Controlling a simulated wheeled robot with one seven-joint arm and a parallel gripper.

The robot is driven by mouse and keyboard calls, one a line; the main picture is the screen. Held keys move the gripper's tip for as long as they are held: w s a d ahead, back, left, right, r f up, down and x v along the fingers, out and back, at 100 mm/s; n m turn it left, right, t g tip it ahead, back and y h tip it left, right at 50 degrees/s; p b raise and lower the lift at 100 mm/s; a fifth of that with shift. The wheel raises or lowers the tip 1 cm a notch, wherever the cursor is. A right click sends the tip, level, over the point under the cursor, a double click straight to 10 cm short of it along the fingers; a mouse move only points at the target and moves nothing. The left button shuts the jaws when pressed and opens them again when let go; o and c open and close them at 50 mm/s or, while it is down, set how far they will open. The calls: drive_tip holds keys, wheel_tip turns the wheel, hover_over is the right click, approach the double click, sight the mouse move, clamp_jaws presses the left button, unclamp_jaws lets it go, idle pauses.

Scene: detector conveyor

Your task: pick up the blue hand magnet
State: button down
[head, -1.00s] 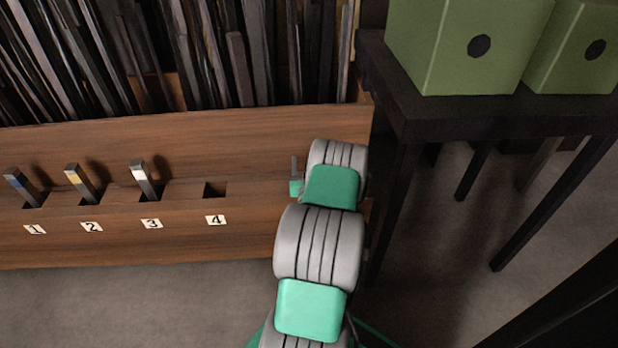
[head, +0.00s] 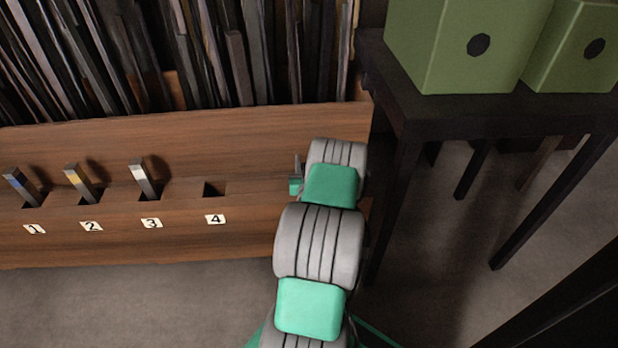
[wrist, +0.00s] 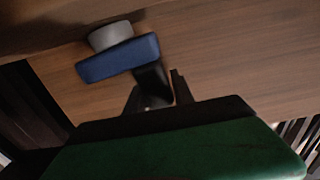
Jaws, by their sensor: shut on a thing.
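The blue hand magnet shows in the wrist view as a blue block (wrist: 118,58) with a grey round piece at its far end and a dark handle on the near side. My gripper (wrist: 156,92) is shut on the dark handle, between its black fingers. Brown wood lies behind the magnet; I cannot tell whether the grey piece touches it. In the head view my arm hides the magnet, and only a small part of my gripper (head: 297,171) shows left of my wrist, in front of the wooden ledge.
The wooden ledge (head: 150,130) has numbered slots; upright bars stand in slots 1, 2 and 3, and slot 4 (head: 214,189) is empty. Dark upright slats stand behind. At right, a dark table (head: 400,105) holds green boxes (head: 450,45). Grey floor (head: 130,300) is clear in front.

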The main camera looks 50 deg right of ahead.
idle(0.4)
drive_tip(key=shift+r, duration=0.3)
wheel_tip(320, 180, up, 3)
drive_tip(key=shift+f+p, duration=0.2)
drive_tip(key=shift+p, duration=0.85)
drive_tip(key=s+a+r+p, duration=0.2)
drive_tip(key=a+r+p, duration=0.2)
drive_tip(key=a+r, duration=0.5)
drive_tip(key=a, duration=0.4)
drive_tip(key=shift+s+a+r, duration=0.4)
